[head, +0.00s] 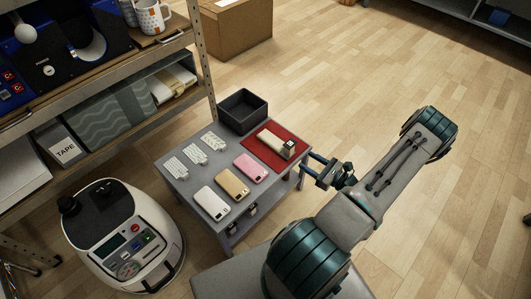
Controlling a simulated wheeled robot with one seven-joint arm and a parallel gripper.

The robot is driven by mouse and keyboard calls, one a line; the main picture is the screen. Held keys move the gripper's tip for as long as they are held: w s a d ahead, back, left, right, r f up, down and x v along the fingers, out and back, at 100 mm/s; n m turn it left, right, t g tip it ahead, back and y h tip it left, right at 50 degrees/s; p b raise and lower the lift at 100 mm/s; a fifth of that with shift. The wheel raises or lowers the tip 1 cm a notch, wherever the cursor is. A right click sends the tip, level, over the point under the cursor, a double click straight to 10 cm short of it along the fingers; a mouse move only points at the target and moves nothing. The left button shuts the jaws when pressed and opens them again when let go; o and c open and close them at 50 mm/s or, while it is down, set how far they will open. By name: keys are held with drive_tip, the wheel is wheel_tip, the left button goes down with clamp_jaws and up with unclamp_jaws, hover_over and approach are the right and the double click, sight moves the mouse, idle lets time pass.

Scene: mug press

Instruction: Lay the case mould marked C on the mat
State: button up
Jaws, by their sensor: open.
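A cream mould-like block (269,138) with a small grey-and-white block at its near right end lies on the red mat (293,142). I cannot read a mark on it. Three phone-case shapes, white (212,202), gold (233,187) and pink (251,168), lie in a row on the grey table (207,171). No letter C is legible on any of them, so I cannot tell which is the mould marked C. My gripper (306,163) is open and empty, just right of the table's edge, with its fingers pointing left toward the mat.
Three pale, patterned pieces (194,154) lie at the table's left, and a black open bin (243,108) stands at its back. A white machine (125,236) stands on the floor left of the table. A shelf rack (100,158) rises behind it.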

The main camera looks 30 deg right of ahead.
drive_tip(key=w+a+r+n+g+y, duration=0.1)
drive_tip(key=a+r+n+g+y, duration=0.3)
drive_tip(key=a+r+n+g, duration=1.3)
drive_tip(key=s+a+r+n+t+h, duration=0.1)
drive_tip(key=s+a+r+n+h, duration=0.4)
drive_tip(key=r+n, duration=0.2)
drive_tip(key=s+a+r+n+t+h, duration=0.1)
drive_tip(key=s+a+r+n+h, duration=0.4)
drive_tip(key=r+n+h, duration=0.1)
wheel_tip(320, 180, up, 2)
drive_tip(key=shift+s+r+n, duration=0.2)
drive_tip(key=shift+n, duration=0.3)
